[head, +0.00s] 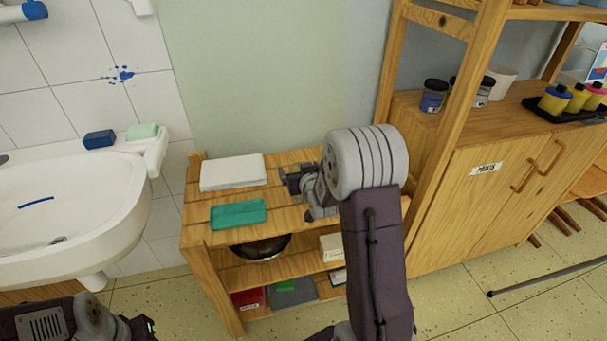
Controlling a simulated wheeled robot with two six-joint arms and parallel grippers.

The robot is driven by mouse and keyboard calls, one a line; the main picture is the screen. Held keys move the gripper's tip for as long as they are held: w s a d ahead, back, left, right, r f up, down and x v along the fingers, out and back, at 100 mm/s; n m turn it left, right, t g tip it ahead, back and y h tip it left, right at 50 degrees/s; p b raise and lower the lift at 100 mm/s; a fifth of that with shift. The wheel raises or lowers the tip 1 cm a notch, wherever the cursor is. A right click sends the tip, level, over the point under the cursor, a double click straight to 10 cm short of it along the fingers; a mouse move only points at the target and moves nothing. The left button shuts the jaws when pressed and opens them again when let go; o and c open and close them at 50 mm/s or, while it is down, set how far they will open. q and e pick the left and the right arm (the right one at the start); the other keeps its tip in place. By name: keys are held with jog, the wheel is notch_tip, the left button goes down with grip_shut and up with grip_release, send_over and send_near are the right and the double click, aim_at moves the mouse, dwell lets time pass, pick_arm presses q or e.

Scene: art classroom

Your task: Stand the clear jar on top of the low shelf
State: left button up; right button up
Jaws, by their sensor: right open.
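The low shelf (290,208) is a wooden unit with an open front, standing against the wall between the sink and the tall wooden cabinet. My right arm reaches over its top from the front. My right gripper (287,178) is open above the right part of the shelf top, pointing left, with nothing seen between its fingers. I cannot make out a clear jar on the shelf top; my right arm hides part of its right end. My left arm shows only at the bottom left corner, and its gripper is not in view.
A white stack (233,172) and a teal tray (238,213) lie on the left of the shelf top. A dark bowl (262,248) stands below. A sink (120,205) is at left. Dark-lidded jars, including a blue one (433,97), stand on the tall cabinet (455,200).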

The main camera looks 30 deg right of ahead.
jog(key=b+v, duration=0.1)
jog(key=v, duration=0.5)
jog(key=shift+s+a+f, duration=0.1)
jog(key=shift+s, duration=0.15)
jog(key=shift+b+v, duration=2.65)
jog(key=shift+b, duration=0.2)
